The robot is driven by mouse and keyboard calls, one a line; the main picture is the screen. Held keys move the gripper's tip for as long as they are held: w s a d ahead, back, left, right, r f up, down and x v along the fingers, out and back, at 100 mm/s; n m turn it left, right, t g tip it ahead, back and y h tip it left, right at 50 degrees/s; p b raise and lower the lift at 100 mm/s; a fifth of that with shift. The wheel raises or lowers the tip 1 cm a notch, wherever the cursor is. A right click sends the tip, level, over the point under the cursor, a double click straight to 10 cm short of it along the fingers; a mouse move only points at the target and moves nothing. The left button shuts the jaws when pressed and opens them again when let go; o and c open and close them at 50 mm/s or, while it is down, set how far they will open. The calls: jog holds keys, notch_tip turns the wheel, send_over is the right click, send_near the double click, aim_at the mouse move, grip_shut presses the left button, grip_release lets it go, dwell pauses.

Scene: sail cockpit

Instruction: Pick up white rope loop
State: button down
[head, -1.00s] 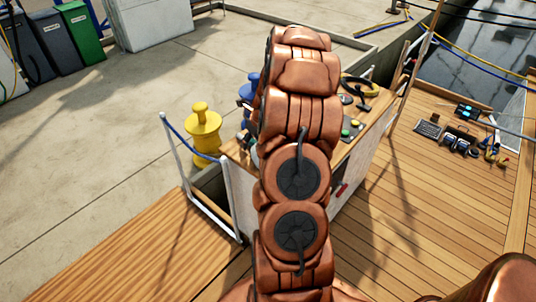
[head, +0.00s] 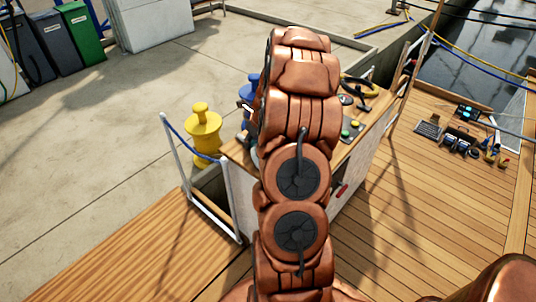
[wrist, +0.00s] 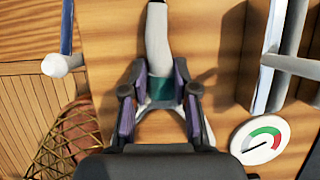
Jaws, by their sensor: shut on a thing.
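The white rope loop (wrist: 157,38) shows in the wrist view. Its pale upper part runs up from between my fingers, and thinner white strands spread out below them. A teal band lies across it between the fingers. My gripper (wrist: 161,88) is shut on the rope loop, with one finger on each side. In the head view my arm covers most of the gripper. A small pale and dark bit shows at the arm's left edge there, too small to tell apart.
A wooden surface lies below the gripper. A round gauge (wrist: 260,140) and a pale upright part (wrist: 278,55) are at right, a net (wrist: 68,142) at lower left.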

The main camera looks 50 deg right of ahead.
jog(key=shift+r, duration=0.1)
notch_tip(320, 180, up, 9)
jog(key=shift+d+r+p, duration=0.1)
jog(key=shift+r+p, duration=0.05)
jog(key=shift+p, duration=0.2)
jog(key=shift+r, duration=0.3)
dwell(0.8)
